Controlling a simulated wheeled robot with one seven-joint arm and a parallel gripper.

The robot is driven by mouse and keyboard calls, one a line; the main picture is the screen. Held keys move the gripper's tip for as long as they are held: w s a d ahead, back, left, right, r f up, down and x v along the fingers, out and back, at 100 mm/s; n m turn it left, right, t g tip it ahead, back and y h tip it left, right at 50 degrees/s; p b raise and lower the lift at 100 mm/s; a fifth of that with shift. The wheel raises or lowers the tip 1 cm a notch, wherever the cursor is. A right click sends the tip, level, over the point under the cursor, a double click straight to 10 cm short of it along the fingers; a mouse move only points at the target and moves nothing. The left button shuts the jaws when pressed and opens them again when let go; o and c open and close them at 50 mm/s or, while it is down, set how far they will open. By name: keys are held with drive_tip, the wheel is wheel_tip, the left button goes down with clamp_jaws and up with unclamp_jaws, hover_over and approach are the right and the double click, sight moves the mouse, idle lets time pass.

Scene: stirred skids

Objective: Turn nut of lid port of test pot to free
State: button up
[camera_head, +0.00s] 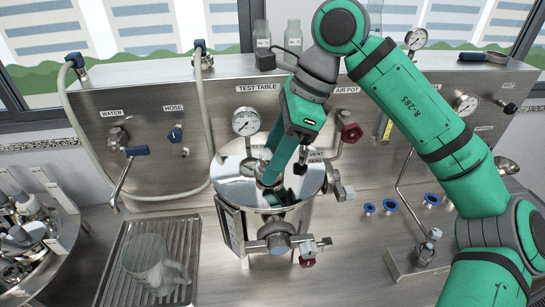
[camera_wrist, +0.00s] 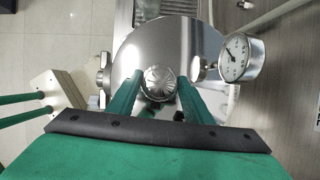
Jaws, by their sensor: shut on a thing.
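The test pot (camera_head: 288,222) is a shiny steel vessel standing on the steel bench, with a flat polished lid (camera_head: 232,186). My gripper (camera_head: 270,180) reaches down from above onto the lid port near the lid's middle. In the wrist view, my gripper (camera_wrist: 160,88) has its two green fingers on either side of a round, ridged metal nut (camera_wrist: 159,82), shut on it. The lid (camera_wrist: 150,45) shows behind the nut. In the head view my fingers and wrist mostly hide the nut.
A pressure gauge (camera_head: 246,121) stands just behind the lid, also close to my fingers in the wrist view (camera_wrist: 234,64). A red-knobbed valve (camera_head: 351,133) and side fittings (camera_head: 338,188) flank the pot.

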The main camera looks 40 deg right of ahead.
drive_tip(key=shift+n+g, duration=0.5)
drive_tip(key=shift+n, duration=0.7)
drive_tip(key=shift+d, duration=0.1)
drive_tip(key=o, duration=1.1)
drive_tip(key=shift+c, duration=0.2)
drive_tip(key=shift+r, duration=0.1)
drive_tip(key=v, duration=1)
drive_tip(key=shift+d+r, duration=0.25)
drive_tip(key=shift+d, duration=0.05)
